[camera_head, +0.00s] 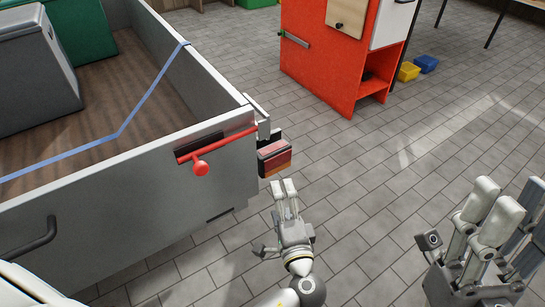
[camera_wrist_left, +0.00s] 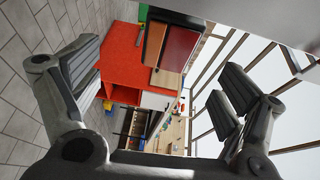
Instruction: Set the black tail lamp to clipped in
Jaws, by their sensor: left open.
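The black tail lamp (camera_head: 275,160), with a red and orange lens, sits just outside the grey trailer's near right corner in the head view. A black and pale mount shows behind it; I cannot tell how firmly the two join. In the left wrist view, the lamp's dark red face with a black edge (camera_wrist_left: 181,48) appears ahead between the fingers. My left gripper (camera_head: 285,187) is open and empty, just below and in front of the lamp, apparently not touching it. My right gripper (camera_head: 510,195) appears open and empty at the lower right, far from the lamp.
The trailer wall (camera_head: 130,195) carries a red latch handle (camera_head: 201,167) left of the lamp. A blue strap (camera_head: 120,133) crosses the trailer bed. A red cabinet (camera_head: 320,55) stands behind, with yellow (camera_head: 409,71) and blue (camera_head: 426,63) bins. Tiled floor right of the lamp is clear.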

